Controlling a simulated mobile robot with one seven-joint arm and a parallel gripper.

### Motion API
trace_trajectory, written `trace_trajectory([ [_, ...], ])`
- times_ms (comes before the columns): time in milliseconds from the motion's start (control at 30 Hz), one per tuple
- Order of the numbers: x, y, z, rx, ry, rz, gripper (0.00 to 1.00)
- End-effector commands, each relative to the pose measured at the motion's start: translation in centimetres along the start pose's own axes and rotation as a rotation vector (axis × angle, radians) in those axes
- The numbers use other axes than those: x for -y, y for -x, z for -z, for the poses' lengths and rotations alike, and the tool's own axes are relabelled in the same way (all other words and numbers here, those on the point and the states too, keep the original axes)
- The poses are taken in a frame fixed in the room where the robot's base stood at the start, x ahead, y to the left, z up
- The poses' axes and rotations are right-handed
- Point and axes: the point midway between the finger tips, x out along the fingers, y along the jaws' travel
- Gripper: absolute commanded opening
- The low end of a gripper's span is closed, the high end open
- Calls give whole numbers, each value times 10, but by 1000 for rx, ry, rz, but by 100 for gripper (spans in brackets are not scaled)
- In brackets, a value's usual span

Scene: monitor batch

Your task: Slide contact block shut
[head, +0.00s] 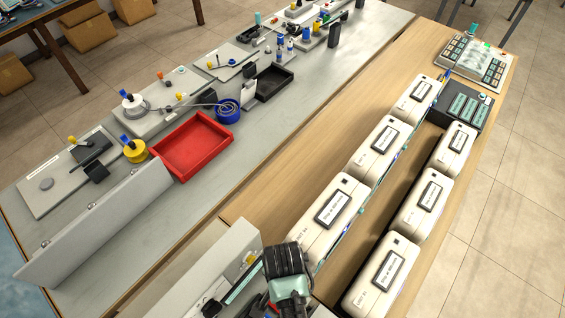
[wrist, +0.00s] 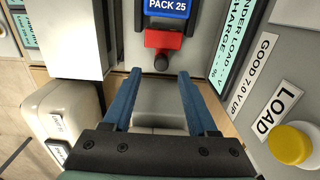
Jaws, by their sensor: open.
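In the wrist view, a red block (wrist: 163,41) with a dark round knob sits just below a blue pack (wrist: 167,8) labelled PACK 25. The red block looks like the contact block; a narrow space shows between it and the pack. My gripper (wrist: 160,76) has two blue fingers spread apart, with nothing held between them. Its fingertips are just short of the red block in the picture, one to each side; I cannot tell the height between them.
A yellow knob (wrist: 291,143) and a LOAD label (wrist: 277,112) are close on the right. A white box (wrist: 92,38) rises close on the left, with a cream unit (wrist: 58,115) below it. Cream units (head: 328,214) stand in rows beside the fixture.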

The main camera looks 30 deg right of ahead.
Motion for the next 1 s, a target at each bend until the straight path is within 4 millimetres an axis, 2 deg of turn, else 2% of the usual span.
trace_trajectory([
  [100,0,-22,0,0,0,-1,58],
  [333,0,-53,0,0,0,0,58],
  [500,1,-62,1,-2,0,2,58],
  [800,1,-64,1,-2,0,2,58],
  [867,1,-64,1,-2,0,2,50],
  [1000,1,-64,1,-2,0,2,24],
])
